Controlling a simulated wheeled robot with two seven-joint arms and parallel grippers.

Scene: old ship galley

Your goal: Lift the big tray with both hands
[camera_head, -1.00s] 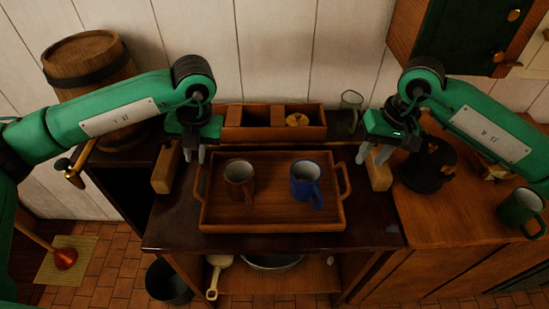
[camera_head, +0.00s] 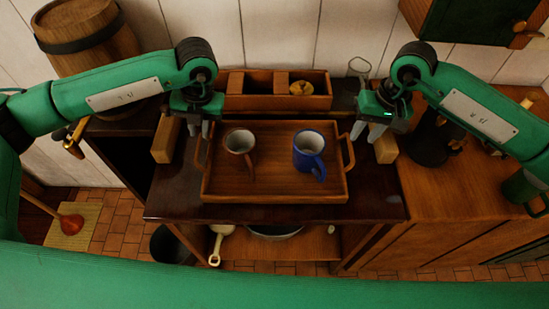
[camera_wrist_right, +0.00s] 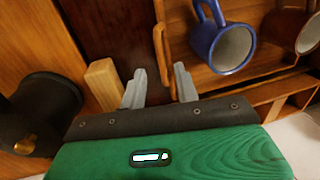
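The big wooden tray (camera_head: 275,197) lies flat on the dark table, with a looped handle at each end. A brown mug (camera_head: 240,145) and a blue mug (camera_head: 309,150) stand on it; both mugs also show in the right wrist view. My left gripper (camera_head: 200,131) is above the tray's left handle (camera_head: 199,154), fingers apart and empty. My right gripper (camera_head: 364,130) is near the right handle (camera_head: 348,152). In the right wrist view its fingers (camera_wrist_right: 160,87) are open, with the handle (camera_wrist_right: 161,50) between and beyond their tips, not gripped.
Wooden blocks stand outside each handle, left (camera_head: 165,139) and right (camera_head: 386,149). A compartmented wooden box (camera_head: 277,102) stands behind the tray. A dark pot (camera_head: 430,140) sits on the right counter (camera_head: 440,195). A barrel (camera_head: 85,42) is at back left.

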